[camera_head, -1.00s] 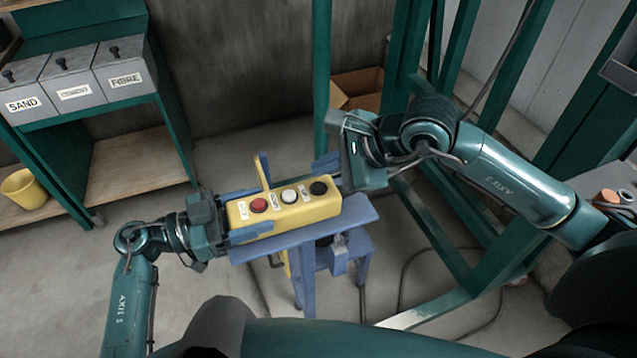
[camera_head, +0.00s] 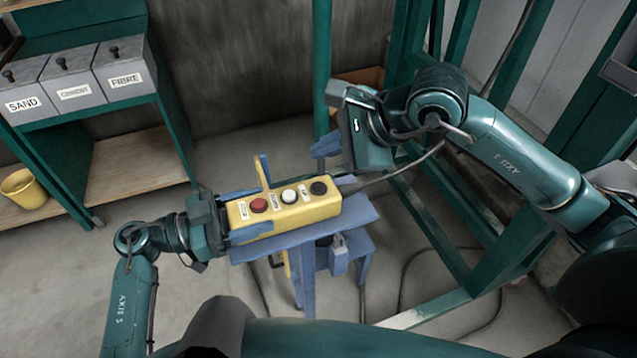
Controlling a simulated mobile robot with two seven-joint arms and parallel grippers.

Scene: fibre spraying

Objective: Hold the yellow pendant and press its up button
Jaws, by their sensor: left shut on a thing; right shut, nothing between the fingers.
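The yellow pendant (camera_head: 285,219) lies on the blue stand (camera_head: 345,224) in the middle of the head view. Its top carries a red button (camera_head: 259,205), a white button (camera_head: 289,196) and a black button (camera_head: 318,188), with small labels beside them too small to read. My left gripper (camera_head: 245,215) is shut on the pendant's left end, its blue fingers along the sides. My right gripper (camera_head: 326,147) is shut and empty. It is above and behind the pendant's right end, near the black button, apart from it.
A green rack at the left holds grey bins labelled SAND, CEMENT and FIBRE (camera_head: 125,78). A yellow bucket (camera_head: 22,188) stands on its lower shelf. Green frame posts (camera_head: 322,70) rise behind the stand. A cable runs from the pendant's right end.

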